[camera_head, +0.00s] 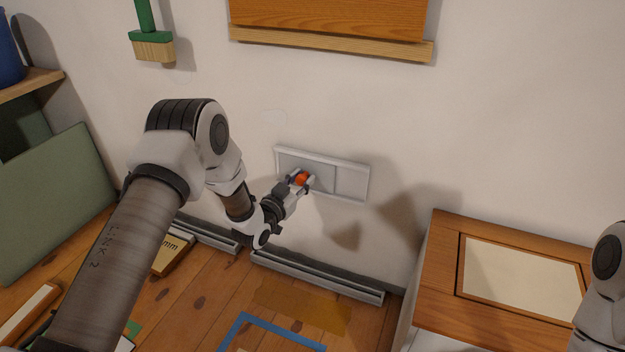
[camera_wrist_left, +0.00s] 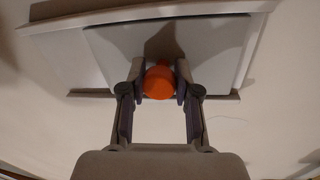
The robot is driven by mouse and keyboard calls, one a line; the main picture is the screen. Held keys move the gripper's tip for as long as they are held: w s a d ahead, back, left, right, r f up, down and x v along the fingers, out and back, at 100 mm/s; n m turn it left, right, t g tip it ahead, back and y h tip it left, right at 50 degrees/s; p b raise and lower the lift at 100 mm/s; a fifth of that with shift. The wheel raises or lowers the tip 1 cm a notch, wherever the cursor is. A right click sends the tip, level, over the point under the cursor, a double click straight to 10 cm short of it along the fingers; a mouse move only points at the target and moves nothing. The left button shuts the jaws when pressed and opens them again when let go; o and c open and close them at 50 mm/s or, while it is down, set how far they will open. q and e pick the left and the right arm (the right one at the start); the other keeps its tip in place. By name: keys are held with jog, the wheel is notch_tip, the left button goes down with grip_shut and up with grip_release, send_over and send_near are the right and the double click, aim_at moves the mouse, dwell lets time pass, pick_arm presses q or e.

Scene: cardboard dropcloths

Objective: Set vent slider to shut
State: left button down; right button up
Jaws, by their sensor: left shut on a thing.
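The vent slider is a flat grey plate (camera_head: 322,174) in a pale wall frame (camera_head: 352,199) in the head view. The plate covers the left and middle of the frame, and a recessed pale section shows at the right end. An orange knob (camera_head: 302,178) stands out from the plate. My left gripper (camera_head: 300,181) is at the knob with its fingers on either side. In the left wrist view my left gripper (camera_wrist_left: 160,84) is shut on the orange knob (camera_wrist_left: 159,82), with the grey plate (camera_wrist_left: 215,45) behind it. My right gripper is not in view.
A wooden cabinet (camera_head: 447,268) with a pale top panel stands at the right. A metal baseboard rail (camera_head: 318,278) runs along the wall below the vent. A green-handled brush (camera_head: 152,45) hangs upper left. A green board (camera_head: 50,205) leans at the left.

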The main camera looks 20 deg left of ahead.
pick_arm(q)
jog(key=shift+a, duration=0.15)
jog(key=c, duration=0.9)
grip_release()
jog(key=shift+o, duration=0.4)
jog(key=shift+a, duration=0.15)
jog(key=s+a, duration=0.1)
jog(key=s, duration=1.1)
jog(key=shift+a, duration=0.4)
